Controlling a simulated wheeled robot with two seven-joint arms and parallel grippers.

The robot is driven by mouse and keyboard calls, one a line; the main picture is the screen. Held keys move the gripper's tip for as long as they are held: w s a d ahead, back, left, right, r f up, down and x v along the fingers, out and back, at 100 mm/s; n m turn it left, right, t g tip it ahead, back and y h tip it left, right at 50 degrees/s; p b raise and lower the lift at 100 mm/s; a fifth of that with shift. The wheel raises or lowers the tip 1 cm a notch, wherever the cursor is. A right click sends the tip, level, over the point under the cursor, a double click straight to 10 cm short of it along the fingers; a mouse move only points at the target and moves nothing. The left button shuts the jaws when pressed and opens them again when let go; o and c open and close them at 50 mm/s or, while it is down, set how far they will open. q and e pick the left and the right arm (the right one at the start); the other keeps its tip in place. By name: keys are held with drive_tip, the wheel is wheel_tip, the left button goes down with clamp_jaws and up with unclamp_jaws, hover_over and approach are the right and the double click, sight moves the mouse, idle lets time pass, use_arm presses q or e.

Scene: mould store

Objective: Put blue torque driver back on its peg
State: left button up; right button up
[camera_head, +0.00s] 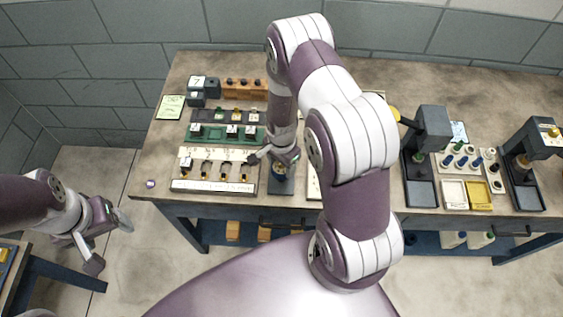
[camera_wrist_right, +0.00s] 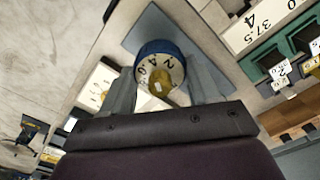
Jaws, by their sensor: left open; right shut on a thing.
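My right gripper (camera_head: 281,158) is shut on a round blue thing with a cream, numbered end face and a brass-coloured centre. It shows between the fingers in the right wrist view (camera_wrist_right: 160,66), over a blue-grey plate (camera_wrist_right: 148,28). The plate lies on the bench (camera_head: 281,187). I cannot tell whether the thing touches the plate, nor surely that it is the torque driver, as its lower part is hidden. My left gripper (camera_head: 108,240) is open and empty at the left, away from the bench. Small blue and green upright pieces stand in a pale rack (camera_head: 443,163); no empty peg is clear.
Left of the right gripper are a white numbered rack (camera_head: 215,187) and a green rack (camera_head: 205,141). Dark stands (camera_head: 431,128) (camera_head: 530,150), a white tray (camera_head: 453,193) and a yellow tray (camera_head: 479,196) are at the right. My right arm hides the bench's middle.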

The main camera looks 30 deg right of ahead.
drive_tip(key=shift+f, duration=0.2)
drive_tip(key=o, duration=1.4)
wheel_tip(320, 180, up, 8)
drive_tip(key=p, duration=0.6)
drive_tip(key=shift+f, duration=0.15)
drive_tip(key=shift+f, duration=0.1)
